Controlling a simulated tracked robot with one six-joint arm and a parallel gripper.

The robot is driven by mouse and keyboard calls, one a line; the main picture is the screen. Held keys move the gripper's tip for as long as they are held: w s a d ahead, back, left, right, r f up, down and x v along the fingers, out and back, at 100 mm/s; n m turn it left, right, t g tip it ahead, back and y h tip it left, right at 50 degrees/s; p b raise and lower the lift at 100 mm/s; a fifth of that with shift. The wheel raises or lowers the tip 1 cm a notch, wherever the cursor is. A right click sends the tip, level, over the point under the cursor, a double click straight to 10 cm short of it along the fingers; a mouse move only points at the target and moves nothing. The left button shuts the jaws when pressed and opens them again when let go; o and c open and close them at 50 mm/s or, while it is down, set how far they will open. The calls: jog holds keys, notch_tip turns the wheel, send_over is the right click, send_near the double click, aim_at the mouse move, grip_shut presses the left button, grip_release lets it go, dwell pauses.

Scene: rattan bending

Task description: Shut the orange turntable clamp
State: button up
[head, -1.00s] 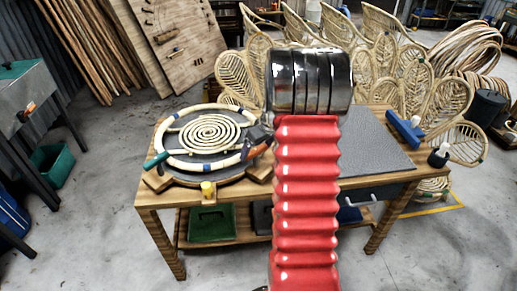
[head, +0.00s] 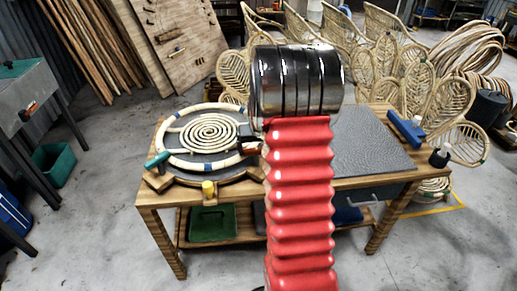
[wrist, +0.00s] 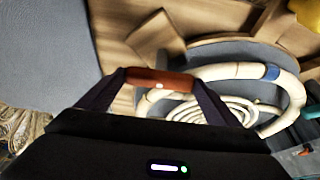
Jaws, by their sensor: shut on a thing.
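The round turntable (head: 196,177) sits on the left part of the wooden bench, with a pale rattan ring and a coiled rattan spiral (head: 211,133) on it. The orange clamp handle (wrist: 158,79) lies between my gripper's fingertips in the wrist view, at the turntable's edge. My gripper (wrist: 160,84) is shut on this handle. In the head view, my red arm and its metal wrist hide most of the orange clamp and most of my gripper (head: 252,141). The clamp's base is not clear.
A teal-handled clamp (head: 158,160) is at the turntable's left edge. A yellow knob (head: 208,188) is at its front. A grey mat (head: 370,150), a blue tool (head: 405,128) and a small bottle (head: 439,156) are at the right. Rattan chair frames stand behind.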

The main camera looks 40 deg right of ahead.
jog(key=shift+w+a+m+g+h, duration=0.1)
jog(key=shift+m+g+h, duration=0.2)
jog(key=shift+m, duration=0.85)
jog(key=shift+w+m+g+h, duration=0.15)
jog(key=shift+m+g, duration=0.25)
jog(key=shift+m, duration=0.75)
jog(key=shift+m+g+h, duration=0.45)
jog(key=shift+m+g, duration=0.25)
jog(key=shift+m, duration=1.5)
jog(key=shift+s+m, duration=0.1)
jog(key=shift+m, duration=0.2)
jog(key=o, duration=0.9)
jog(key=shift+a+r, duration=0.2)
jog(key=shift+r, duration=0.25)
jog(key=v, duration=1.2)
jog(key=shift+a+r, duration=0.2)
jog(key=shift+r, duration=0.1)
